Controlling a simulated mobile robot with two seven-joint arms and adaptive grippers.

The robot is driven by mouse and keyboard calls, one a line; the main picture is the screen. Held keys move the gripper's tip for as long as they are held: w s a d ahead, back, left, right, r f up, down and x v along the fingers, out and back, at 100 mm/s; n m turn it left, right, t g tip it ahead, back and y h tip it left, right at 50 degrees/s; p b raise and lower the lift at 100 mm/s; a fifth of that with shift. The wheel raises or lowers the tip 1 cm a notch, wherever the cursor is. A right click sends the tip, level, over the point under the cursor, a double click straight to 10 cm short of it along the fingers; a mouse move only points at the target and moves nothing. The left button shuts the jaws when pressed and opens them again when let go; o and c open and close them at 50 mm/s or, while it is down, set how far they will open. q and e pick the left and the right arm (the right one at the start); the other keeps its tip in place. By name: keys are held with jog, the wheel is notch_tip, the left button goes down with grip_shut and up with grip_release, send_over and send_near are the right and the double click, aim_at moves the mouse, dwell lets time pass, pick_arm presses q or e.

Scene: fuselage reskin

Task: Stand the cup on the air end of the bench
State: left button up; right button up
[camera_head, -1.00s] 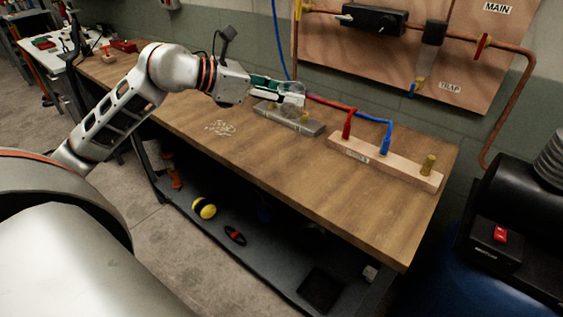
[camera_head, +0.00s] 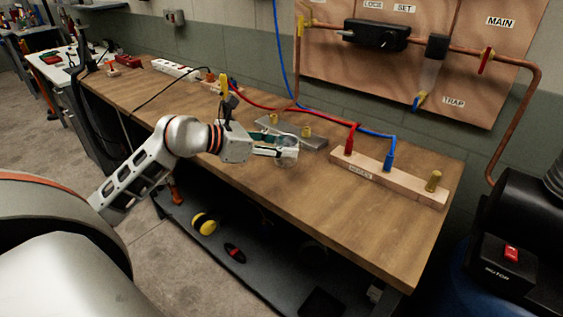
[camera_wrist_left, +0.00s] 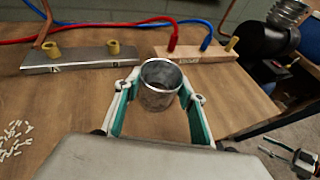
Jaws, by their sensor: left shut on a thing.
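A grey metal cup (camera_wrist_left: 160,84) is between the fingers of my left gripper (camera_wrist_left: 162,92) in the left wrist view, with its open mouth up and roughly upright. In the head view the cup (camera_head: 287,153) and left gripper (camera_head: 280,149) are over the wooden bench (camera_head: 330,205), in front of the grey metal plate. I cannot tell whether the cup's base touches the bench. A small grey and teal part at the lower right of the left wrist view may be my right gripper (camera_wrist_left: 304,158); its jaws are unclear.
A grey plate (camera_head: 300,135) with brass fittings and a wooden block (camera_head: 400,180) with red and blue hoses and a brass fitting stand along the bench's back. Small white pieces (camera_wrist_left: 14,138) lie left. A black machine (camera_head: 497,265) stands right. The bench's right front is clear.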

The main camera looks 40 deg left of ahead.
aim_at(277, 161)
pick_arm(q)
notch_tip(277, 161, down, 4)
jog(key=shift+f, duration=0.25)
jog(key=shift+f+b, duration=0.2)
jog(key=shift+b, duration=0.1)
jog(key=shift+r, duration=0.1)
jog(key=shift+f, duration=0.2)
jog(key=o, duration=1.2)
